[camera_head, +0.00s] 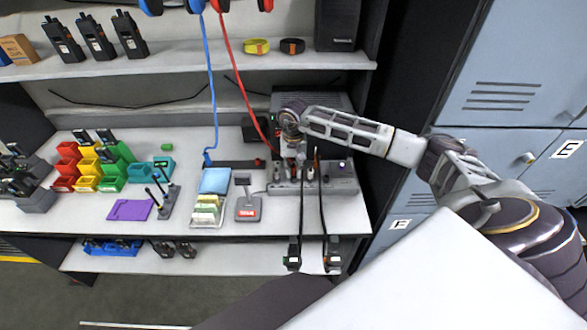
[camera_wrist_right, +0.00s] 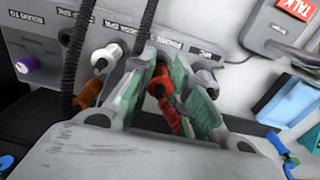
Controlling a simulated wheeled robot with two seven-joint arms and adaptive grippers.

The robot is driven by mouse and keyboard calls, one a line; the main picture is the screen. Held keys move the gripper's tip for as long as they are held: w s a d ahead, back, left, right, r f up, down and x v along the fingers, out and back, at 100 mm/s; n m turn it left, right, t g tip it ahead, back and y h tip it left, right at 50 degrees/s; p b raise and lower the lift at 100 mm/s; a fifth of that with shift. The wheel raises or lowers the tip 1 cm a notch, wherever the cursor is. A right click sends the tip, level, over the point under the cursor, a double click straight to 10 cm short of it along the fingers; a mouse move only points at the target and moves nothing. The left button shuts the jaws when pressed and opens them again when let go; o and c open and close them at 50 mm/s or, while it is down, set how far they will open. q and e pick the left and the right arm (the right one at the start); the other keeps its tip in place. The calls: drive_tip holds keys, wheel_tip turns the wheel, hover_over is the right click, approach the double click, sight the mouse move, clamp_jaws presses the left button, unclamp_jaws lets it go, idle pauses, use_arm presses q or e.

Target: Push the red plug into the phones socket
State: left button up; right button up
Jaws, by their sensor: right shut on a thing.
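My right gripper (camera_head: 291,160) is over the left part of the grey panel unit (camera_head: 343,180) on the bench. In the wrist view the right gripper (camera_wrist_right: 170,92) is shut on the red plug (camera_wrist_right: 160,82), with a green-lined finger on each side. The plug is in front of the panel face by the PHONES label (camera_wrist_right: 171,46). The fingers hide part of it, and I cannot tell whether its tip is in the phones socket. A red cable (camera_head: 235,85) hangs from the upper shelf down to my right gripper. My left gripper is not in view.
Beside the red plug, a white plug (camera_wrist_right: 103,60) and an orange plug (camera_wrist_right: 88,92) sit at the panel with black cables. A TALK unit (camera_head: 247,207) stands left of the panel. A blue cable (camera_head: 212,80) hangs further left. Lockers (camera_head: 505,90) stand at right.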

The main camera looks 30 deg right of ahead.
drive_tip(key=shift+f+b, duration=1.1)
drive_tip(key=shift+b, duration=0.4)
idle(2.5)
drive_tip(key=o, duration=0.9)
drive_tip(key=shift+r, duration=0.1)
drive_tip(key=shift+r+p, duration=1.85)
drive_tip(key=shift+r, duration=2.05)
